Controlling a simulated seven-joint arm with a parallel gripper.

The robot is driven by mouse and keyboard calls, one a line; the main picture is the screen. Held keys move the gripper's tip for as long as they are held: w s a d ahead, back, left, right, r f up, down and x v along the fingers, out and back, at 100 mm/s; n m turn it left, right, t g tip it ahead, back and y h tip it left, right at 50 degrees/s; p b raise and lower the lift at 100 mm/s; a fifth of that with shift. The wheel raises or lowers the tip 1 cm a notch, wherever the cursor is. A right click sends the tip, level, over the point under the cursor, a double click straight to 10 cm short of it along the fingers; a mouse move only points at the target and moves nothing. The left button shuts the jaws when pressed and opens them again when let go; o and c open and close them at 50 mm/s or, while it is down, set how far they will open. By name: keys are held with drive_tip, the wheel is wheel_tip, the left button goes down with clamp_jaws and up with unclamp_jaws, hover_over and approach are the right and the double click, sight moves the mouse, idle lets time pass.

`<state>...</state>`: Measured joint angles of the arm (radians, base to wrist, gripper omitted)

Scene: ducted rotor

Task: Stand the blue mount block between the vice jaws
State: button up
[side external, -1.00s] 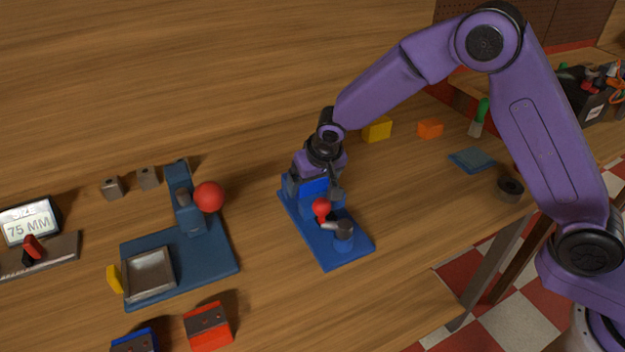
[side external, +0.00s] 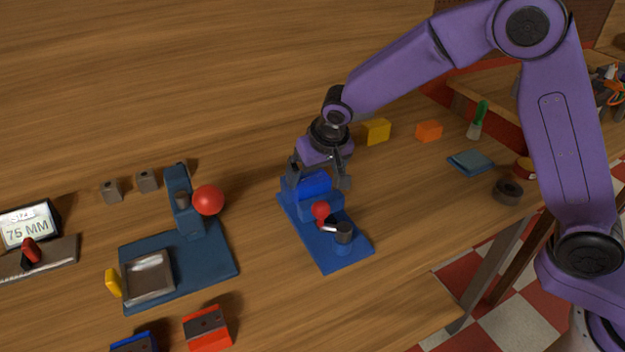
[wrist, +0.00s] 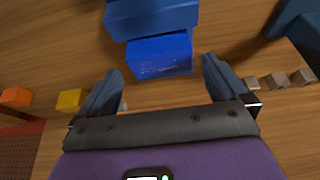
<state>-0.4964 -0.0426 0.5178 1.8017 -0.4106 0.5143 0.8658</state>
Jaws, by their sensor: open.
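The bright blue mount block (side external: 313,184) stands upright at the jaws of the blue vice (side external: 345,258), a flat-based vice with a red ball on its handle. In the wrist view the block (wrist: 160,56) shows right beside a darker blue jaw (wrist: 150,19); the far jaw's contact with it cannot be made out. My gripper (side external: 320,178) is open just above the block, with one finger to each side. In the wrist view the fingers (wrist: 162,68) are spread wider than the block, with gaps on both sides and nothing held.
A blue press (side external: 215,258) with a red ball and metal tray stands left of the vice. Yellow (side external: 376,131) and orange (side external: 429,131) blocks lie behind. Bare wood surrounds the vice.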

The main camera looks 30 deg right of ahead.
drive_tip(key=v, duration=0.6)
drive_tip(key=shift+s+r, duration=0.2)
drive_tip(key=shift+r, duration=0.1)
drive_tip(key=s+d+n+g, duration=0.1)
drive_tip(key=s+d+n, duration=0.3)
drive_tip(key=s+d, duration=0.3)
drive_tip(key=s+d+n+g, duration=0.2)
drive_tip(key=s+d+n, duration=0.2)
drive_tip(key=s, duration=1.1)
drive_tip(key=s+d+n+g, duration=0.1)
drive_tip(key=s+d+n, duration=0.3)
drive_tip(key=s+d, duration=0.5)
drive_tip(key=shift+s+d+f+n, duration=0.2)
drive_tip(key=shift+s+d+n, duration=0.15)
drive_tip(key=shift+s, duration=0.75)
